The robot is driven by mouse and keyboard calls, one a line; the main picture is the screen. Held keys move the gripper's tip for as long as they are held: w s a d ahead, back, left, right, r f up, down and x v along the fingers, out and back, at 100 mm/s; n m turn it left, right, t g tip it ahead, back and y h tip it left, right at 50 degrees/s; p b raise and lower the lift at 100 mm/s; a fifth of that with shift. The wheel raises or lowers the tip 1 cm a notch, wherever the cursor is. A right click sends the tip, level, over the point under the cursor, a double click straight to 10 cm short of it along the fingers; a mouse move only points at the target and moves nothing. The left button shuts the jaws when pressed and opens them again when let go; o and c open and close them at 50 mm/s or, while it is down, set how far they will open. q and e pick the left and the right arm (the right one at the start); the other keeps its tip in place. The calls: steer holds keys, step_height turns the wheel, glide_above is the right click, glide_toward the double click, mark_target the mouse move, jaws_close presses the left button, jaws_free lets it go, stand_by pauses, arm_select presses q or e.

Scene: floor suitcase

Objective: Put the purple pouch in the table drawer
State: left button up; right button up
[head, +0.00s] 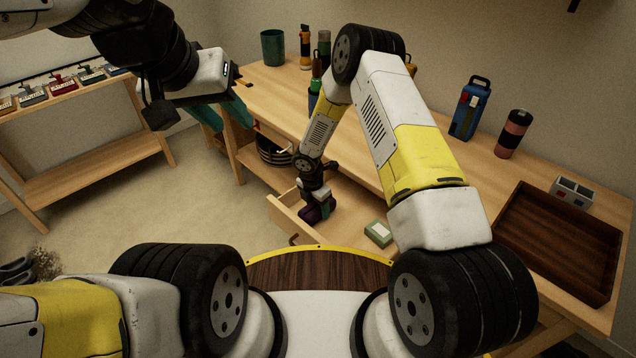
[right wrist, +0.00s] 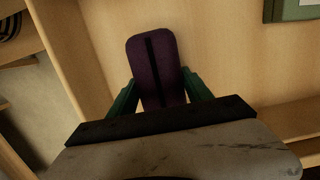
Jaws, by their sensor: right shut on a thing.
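The purple pouch (head: 313,214) is held by my right gripper (head: 316,198), low over the open table drawer (head: 290,216). In the right wrist view the dark purple pouch (right wrist: 155,62), with a black stripe, stands between the green fingers of my right gripper (right wrist: 160,98). The drawer's pale wooden floor (right wrist: 225,60) is behind it. I cannot tell whether the pouch touches that floor. My left gripper (head: 234,122) hangs at upper left, its teal fingers apart and nothing seen between them.
A small green and white box (head: 379,233) lies in the drawer area. The wooden table holds a brown tray (head: 560,240), a blue flask (head: 469,108), a dark and pink bottle (head: 513,134) and a green cup (head: 272,47). A low bench (head: 95,170) stands at left.

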steer(key=shift+f, duration=0.1)
steer(key=o, duration=1.5)
steer(key=shift+c, duration=0.2)
